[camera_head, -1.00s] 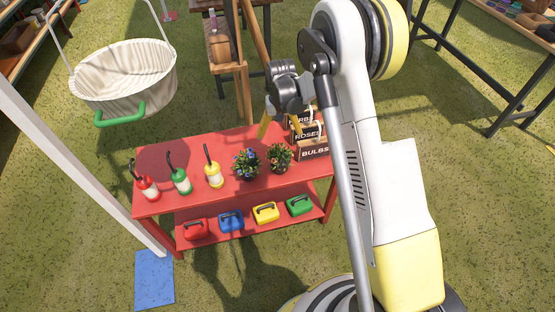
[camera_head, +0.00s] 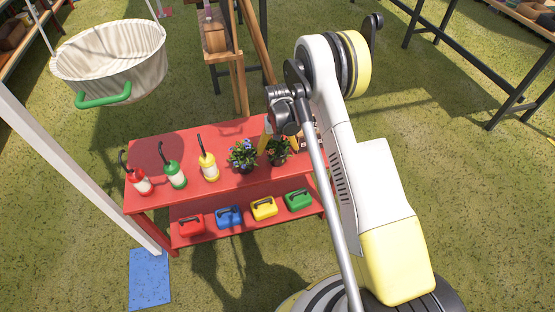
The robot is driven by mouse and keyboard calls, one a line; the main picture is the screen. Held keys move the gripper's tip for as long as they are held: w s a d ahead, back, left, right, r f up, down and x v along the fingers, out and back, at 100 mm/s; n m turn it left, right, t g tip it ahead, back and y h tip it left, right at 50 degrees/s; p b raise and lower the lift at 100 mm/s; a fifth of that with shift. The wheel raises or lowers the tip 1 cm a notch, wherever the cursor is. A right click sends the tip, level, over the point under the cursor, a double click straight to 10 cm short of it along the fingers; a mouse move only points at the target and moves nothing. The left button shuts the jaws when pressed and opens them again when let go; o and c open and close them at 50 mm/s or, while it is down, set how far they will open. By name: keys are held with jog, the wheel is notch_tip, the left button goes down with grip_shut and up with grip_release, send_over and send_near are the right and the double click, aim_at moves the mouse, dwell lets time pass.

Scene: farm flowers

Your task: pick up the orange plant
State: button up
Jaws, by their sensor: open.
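The orange plant (camera_head: 279,152) is a small leafy pot plant with tiny orange-red flowers. It stands on the red table's top, right of a blue-flowered plant (camera_head: 242,155). My gripper (camera_head: 278,142) points down over the orange plant with its yellow fingers apart. One finger comes down on the plant's left side, between the two plants. The other finger is partly hidden, and I cannot tell whether either touches the leaves. The arm covers the area just right of the plant.
The red table (camera_head: 150,200) holds red, green and yellow spray bottles (camera_head: 207,167) on the left. Several coloured boxes (camera_head: 263,208) sit on its lower shelf. A white basket (camera_head: 110,65) hangs upper left.

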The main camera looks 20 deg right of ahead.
jog(key=shift+f, duration=0.4)
jog(key=shift+r, duration=0.1)
jog(key=c, duration=1.5)
jog(key=shift+o, duration=0.2)
